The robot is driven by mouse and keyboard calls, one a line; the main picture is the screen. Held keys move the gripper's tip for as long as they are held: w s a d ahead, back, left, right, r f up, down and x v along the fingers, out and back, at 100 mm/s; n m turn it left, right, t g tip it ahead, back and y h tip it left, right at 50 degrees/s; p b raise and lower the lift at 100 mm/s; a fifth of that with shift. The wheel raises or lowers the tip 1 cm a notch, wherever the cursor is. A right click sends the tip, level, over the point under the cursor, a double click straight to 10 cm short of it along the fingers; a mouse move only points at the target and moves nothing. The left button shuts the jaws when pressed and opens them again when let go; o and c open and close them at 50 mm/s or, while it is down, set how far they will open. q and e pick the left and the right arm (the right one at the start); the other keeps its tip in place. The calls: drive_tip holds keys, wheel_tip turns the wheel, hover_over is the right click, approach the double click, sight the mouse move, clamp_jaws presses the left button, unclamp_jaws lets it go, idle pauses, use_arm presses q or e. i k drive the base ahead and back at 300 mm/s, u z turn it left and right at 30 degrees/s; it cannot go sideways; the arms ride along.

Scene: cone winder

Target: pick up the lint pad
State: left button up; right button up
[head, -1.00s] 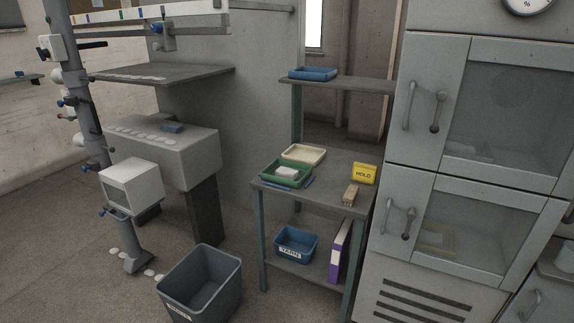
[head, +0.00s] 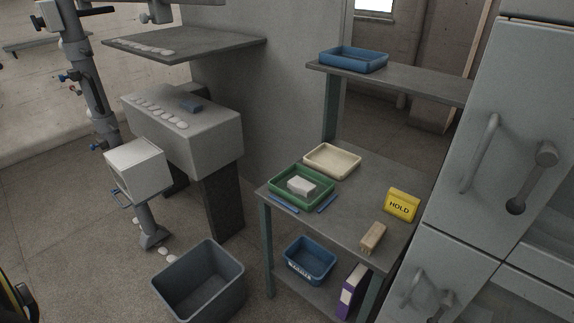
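A white block (head: 302,186) lies in a green tray (head: 274,188) on the grey table, in the head view. No label shows which of these is the lint pad. Neither of my grippers shows in the head view.
The table (head: 350,215) also bears a cream tray (head: 332,161), a yellow HOLD sign (head: 401,205), a tan brush-like block (head: 372,238) and thin blue strips beside the green tray. A grey bin (head: 200,285) stands on the floor. A grey cabinet (head: 500,130) stands at right.

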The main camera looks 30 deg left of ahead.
sight(297, 184)
drive_tip(key=u, duration=0.9)
drive_tip(key=i, duration=1.1)
drive_tip(key=u, duration=1)
